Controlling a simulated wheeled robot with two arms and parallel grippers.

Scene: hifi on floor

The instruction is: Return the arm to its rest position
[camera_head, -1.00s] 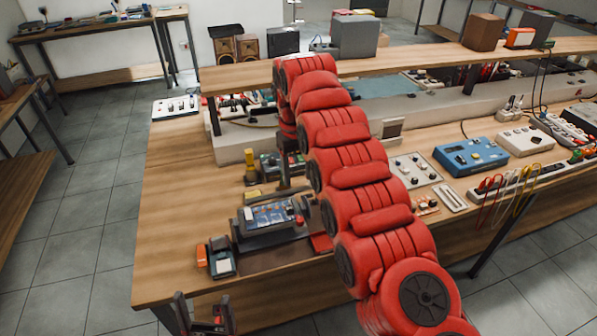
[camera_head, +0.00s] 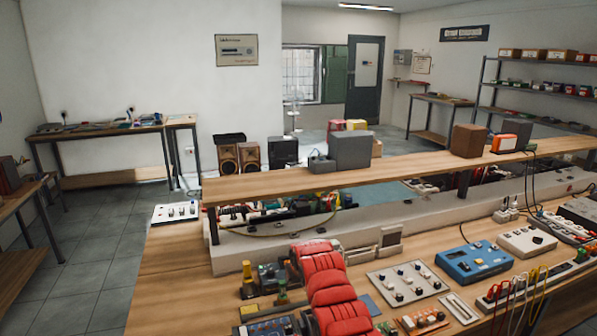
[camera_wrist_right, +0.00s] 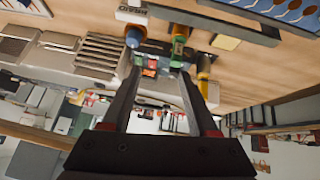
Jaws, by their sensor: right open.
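My right arm (camera_head: 330,290), with red ribbed segments, comes up from the bottom middle of the head view over the workbench (camera_head: 160,270). Its gripper cannot be made out in the head view. In the right wrist view, my right gripper (camera_wrist_right: 158,72) shows two dark fingers apart with nothing between them. That view is upside down, with the bench top at its upper edge. My left gripper is in neither current view.
A blue box (camera_head: 473,262), a white box (camera_head: 527,241) and a panel of knobs (camera_head: 408,282) lie right of the arm. A raised shelf (camera_head: 270,187) runs along the bench, bearing a grey box (camera_head: 351,150). Tiled floor (camera_head: 85,260) is clear on the left.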

